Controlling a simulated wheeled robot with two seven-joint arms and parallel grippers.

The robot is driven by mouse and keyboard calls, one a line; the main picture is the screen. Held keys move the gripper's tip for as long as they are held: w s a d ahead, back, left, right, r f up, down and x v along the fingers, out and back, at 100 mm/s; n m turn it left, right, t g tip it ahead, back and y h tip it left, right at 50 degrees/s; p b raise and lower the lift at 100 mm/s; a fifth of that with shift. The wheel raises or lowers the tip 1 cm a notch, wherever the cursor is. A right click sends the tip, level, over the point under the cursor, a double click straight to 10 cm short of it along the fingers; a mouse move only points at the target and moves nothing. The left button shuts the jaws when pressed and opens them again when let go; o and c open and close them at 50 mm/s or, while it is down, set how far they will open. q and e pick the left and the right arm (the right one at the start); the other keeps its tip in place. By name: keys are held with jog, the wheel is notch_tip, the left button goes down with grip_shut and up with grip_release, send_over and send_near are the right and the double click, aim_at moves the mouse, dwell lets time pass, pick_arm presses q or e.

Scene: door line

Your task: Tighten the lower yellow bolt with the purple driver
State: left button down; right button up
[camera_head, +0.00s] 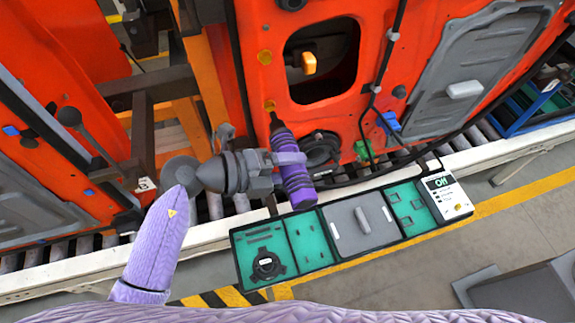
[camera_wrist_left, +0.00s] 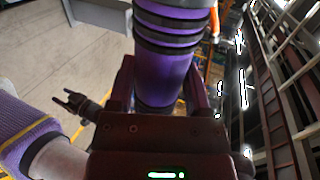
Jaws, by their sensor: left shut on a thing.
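The purple driver (camera_head: 293,168) is in my left gripper (camera_head: 289,158), which is shut around its body. It also fills the top middle of the left wrist view (camera_wrist_left: 165,72). Its dark tip points up at the lower yellow bolt (camera_head: 269,105) on the orange door. The tip is at or just below the bolt; I cannot tell whether it touches. The upper yellow bolt (camera_head: 264,57) sits above on the same door edge. My right gripper (camera_wrist_left: 68,98) shows small in the left wrist view, empty, with its fingers apart.
A tray with green and grey compartments (camera_head: 312,240) lies below the driver. A white box with a green display (camera_head: 446,196) stands at its right end. Black cable runs down the orange door (camera_head: 420,30). Another orange door (camera_head: 60,170) stands at the left.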

aim_at(288, 195)
pick_arm(q)
jog(key=shift+w+a+r, duration=0.1)
jog(key=shift+w+a, duration=0.1)
jog(key=shift+w, duration=0.3)
jog(key=shift+w+a, duration=0.15)
jog(key=shift+w, duration=0.3)
dwell(1.6)
dwell(0.5)
jog(key=shift+s+d, duration=0.1)
jog(key=shift+s, duration=0.1)
jog(key=s+p, duration=0.1)
jog(key=s, duration=0.1)
jog(key=s+d+p, duration=0.1)
jog(key=s+p, duration=0.1)
jog(key=shift+s+d+r, duration=0.1)
jog(key=shift+s+d, duration=0.05)
jog(key=shift+d, duration=0.05)
jog(key=shift+s+d+p, duration=0.2)
jog(key=shift+s+p, duration=0.3)
jog(key=shift+s, duration=0.2)
jog(key=shift+s+d, duration=0.1)
jog(key=shift+s, duration=0.15)
jog(key=shift+f, duration=0.2)
